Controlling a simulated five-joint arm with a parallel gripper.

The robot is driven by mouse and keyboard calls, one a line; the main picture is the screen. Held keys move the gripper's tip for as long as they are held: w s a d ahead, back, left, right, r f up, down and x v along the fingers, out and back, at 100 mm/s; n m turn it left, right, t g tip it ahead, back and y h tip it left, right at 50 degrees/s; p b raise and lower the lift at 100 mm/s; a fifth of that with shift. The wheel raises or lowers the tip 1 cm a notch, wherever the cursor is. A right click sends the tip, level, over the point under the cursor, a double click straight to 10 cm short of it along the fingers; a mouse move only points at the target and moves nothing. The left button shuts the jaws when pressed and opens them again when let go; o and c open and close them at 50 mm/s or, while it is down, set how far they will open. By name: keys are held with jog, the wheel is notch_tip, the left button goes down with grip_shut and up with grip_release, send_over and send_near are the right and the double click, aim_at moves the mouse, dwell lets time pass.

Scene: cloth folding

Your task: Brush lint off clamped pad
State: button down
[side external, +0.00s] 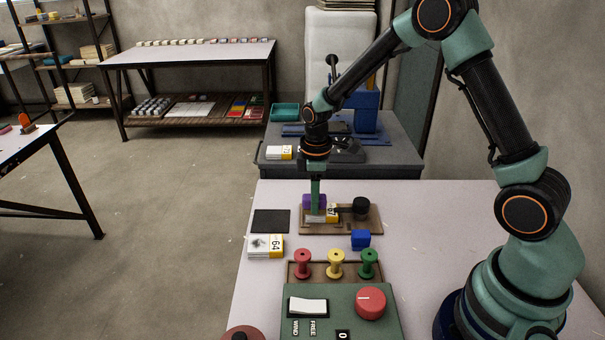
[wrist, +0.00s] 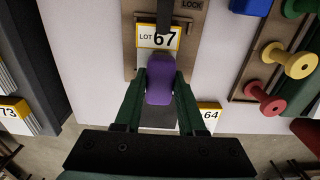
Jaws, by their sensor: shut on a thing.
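My gripper (side external: 316,204) points down over the wooden board on the table. In the wrist view, my gripper (wrist: 161,76) is shut on a purple block-like tool (wrist: 160,88), with one green finger on each side. The purple tool also shows in the side view (side external: 308,200). A pad labelled LOT 67 (wrist: 158,40) lies on the wooden board (side external: 365,227) under a black clamp (side external: 361,206). The tool is at the pad's end; whether it touches is unclear. The tool and fingers hide part of the pad, and I see no clear lint on it.
A pad labelled 64 (side external: 265,247) with a dark patch lies left. A dark square mat (side external: 270,222) is beside the board. A blue block (side external: 360,239), coloured spools (side external: 336,263) and a switch box (side external: 342,312) stand in front.

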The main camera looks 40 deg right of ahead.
jog(key=shift+w+d, duration=1.1)
jog(key=shift+d, duration=0.05)
jog(key=shift+s+a, duration=1.95)
jog(key=shift+a, duration=0.05)
jog(key=shift+s+a+r, duration=0.15)
notch_tip(320, 180, up, 8)
